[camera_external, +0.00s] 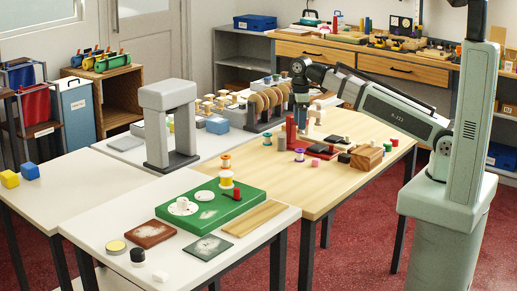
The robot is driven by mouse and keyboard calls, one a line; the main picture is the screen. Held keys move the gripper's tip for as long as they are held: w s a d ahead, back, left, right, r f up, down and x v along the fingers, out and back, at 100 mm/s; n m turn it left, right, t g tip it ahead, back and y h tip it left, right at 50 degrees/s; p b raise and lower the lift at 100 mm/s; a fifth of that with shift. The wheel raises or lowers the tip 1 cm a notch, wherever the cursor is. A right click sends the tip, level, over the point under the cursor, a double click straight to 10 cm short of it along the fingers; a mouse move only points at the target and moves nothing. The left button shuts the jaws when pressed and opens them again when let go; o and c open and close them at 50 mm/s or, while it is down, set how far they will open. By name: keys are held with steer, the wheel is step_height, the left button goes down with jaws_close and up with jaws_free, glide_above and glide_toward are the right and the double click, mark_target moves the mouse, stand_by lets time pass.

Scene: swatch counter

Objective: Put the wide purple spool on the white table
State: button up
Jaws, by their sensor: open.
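A small spool with purple rims (299,155) stands upright on the light wooden table (340,185), left of a dark flat block. It looks like the wide purple spool, though it is small in the picture. The white table (85,235) stands at the left, and a second white-topped table (215,262) is in front. My gripper (302,126) points down over the back of the wooden table, behind and above the purple-rimmed spool and apart from it. It is open; its fingertips are small and hard to make out.
A red upright block (291,131) stands close by my gripper. A grey arch (169,125) rises at the left. A green board (212,212) with spools lies on the front table. A wooden block (367,158) sits at the right. Two coloured cubes lie on the left white table, otherwise mostly bare.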

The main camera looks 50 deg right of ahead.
mark_target(300, 150)
step_height(300, 150, down, 9)
steer(key=n, duration=0.7)
steer(key=shift+r, duration=0.2)
steer(key=shift+w+d+f, duration=0.1)
steer(key=shift+d+f, duration=0.15)
steer(key=shift+f, duration=1.1)
steer(key=shift+w+d+f, duration=0.1)
steer(key=shift+d+f, duration=0.1)
steer(key=shift+f, duration=1.1)
steer(key=shift+c, duration=0.3)
steer(key=c, duration=1.1)
steer(key=shift+r, duration=5)
steer(key=shift+c, duration=0.2)
steer(key=shift+m, duration=0.3)
